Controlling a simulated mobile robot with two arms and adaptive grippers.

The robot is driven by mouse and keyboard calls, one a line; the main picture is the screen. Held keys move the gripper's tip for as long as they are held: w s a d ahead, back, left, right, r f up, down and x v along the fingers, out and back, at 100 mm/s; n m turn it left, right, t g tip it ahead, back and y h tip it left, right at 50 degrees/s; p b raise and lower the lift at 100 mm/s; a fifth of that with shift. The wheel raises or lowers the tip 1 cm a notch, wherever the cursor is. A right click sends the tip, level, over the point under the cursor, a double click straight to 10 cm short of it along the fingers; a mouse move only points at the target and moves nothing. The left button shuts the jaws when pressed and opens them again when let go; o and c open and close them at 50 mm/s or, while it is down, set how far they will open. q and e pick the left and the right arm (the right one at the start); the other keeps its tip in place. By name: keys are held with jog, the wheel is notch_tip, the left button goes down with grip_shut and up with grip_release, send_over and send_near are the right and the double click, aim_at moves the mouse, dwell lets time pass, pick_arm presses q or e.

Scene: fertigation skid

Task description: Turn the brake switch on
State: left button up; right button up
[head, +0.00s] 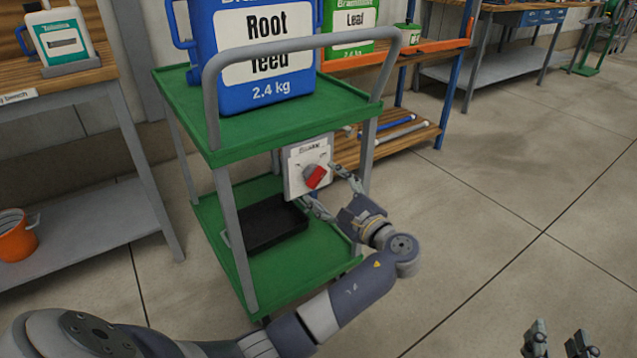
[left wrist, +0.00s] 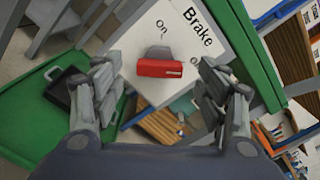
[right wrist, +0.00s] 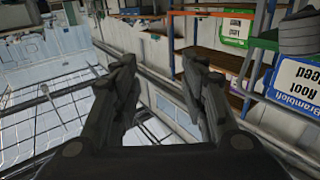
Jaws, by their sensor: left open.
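The brake switch is a red knob (head: 315,176) on a white plate (head: 296,160) fixed to the green cart. In the left wrist view the red knob (left wrist: 160,64) sits on the plate, which reads "Brake" with "on" marks near it. My left gripper (head: 326,192) is open in front of the plate, its fingers on either side of the knob and seemingly apart from it. The same gripper shows in the left wrist view (left wrist: 158,90). My right gripper (head: 560,340) is open and empty at the bottom right, far from the switch; the right wrist view shows its parted fingers (right wrist: 165,85).
The green cart (head: 185,100) has a grey handle and carries a blue Root feed container (head: 265,85). A black tray (head: 265,226) lies on its lower shelf. A bench (head: 90,90) stands left, with an orange bucket (head: 16,238) below. The floor to the right is clear.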

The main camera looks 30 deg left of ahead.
aim_at(318, 180)
pick_arm(q)
jog(key=shift+b+x, duration=0.35)
jog(key=shift+x, duration=1.75)
pick_arm(e)
jog(key=shift+s+a+r+t+y, duration=0.2)
jog(key=shift+r+t, duration=0.45)
jog(key=shift+r, duration=0.55)
jog(key=shift+a+r+t+y, duration=0.1)
jog(key=shift+r+t+y, duration=0.2)
jog(key=shift+r+t, duration=0.65)
pick_arm(q)
jog(key=shift+c, duration=0.4)
pick_arm(e)
jog(key=shift+r+g, duration=0.25)
jog(key=shift+g, duration=0.05)
pick_arm(q)
jog(key=c, duration=1)
